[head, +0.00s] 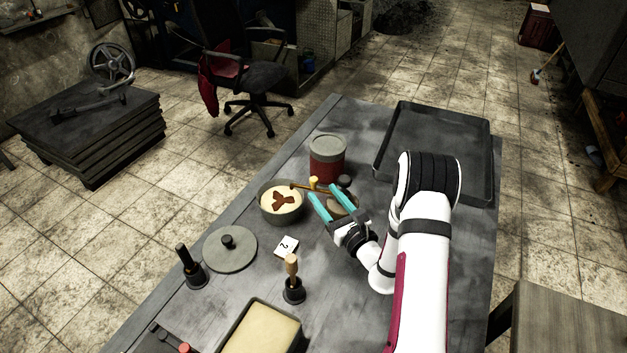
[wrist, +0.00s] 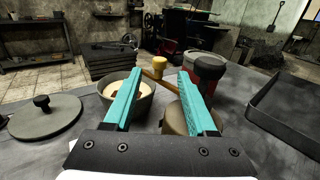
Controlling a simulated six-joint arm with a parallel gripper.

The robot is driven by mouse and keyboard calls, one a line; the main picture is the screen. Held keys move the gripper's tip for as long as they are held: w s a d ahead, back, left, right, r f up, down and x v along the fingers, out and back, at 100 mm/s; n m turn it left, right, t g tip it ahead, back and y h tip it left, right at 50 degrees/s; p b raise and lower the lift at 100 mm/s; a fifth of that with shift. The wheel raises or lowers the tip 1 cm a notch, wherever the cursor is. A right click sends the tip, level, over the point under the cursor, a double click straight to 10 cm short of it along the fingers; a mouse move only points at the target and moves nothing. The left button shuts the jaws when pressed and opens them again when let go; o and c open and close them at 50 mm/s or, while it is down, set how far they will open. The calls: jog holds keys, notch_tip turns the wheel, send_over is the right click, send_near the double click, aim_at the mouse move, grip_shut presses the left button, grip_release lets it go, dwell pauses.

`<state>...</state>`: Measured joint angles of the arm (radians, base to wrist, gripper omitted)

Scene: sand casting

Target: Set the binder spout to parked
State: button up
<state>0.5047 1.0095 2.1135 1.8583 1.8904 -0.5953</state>
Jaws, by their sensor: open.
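The binder spout (head: 300,187) looks like a thin brass-coloured arm with a yellow knob (head: 313,182) on it. Its left end reaches over the rim of a grey bowl (head: 265,206) of pale sand with brown pieces. In the wrist view the spout (wrist: 171,84) and its yellow knob (wrist: 159,62) lie ahead, between my fingertips in the picture. My gripper (head: 321,192) has two teal fingers, spread apart and empty, close to the near side of the spout. The gripper also fills the lower wrist view (wrist: 159,75). The spout's right end is partly hidden by my finger.
A red can with a grey lid (head: 327,157) stands behind the spout. A black-topped red part (wrist: 209,76) stands right of my fingers. A tan round vessel (wrist: 174,120) sits below them.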

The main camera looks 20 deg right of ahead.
aim_at(316, 184)
jog(key=w, duration=0.3)
jog(key=w+a, duration=0.1)
jog(key=w, duration=0.2)
jog(key=shift+a, duration=0.1)
grip_shut()
dwell(1.2)
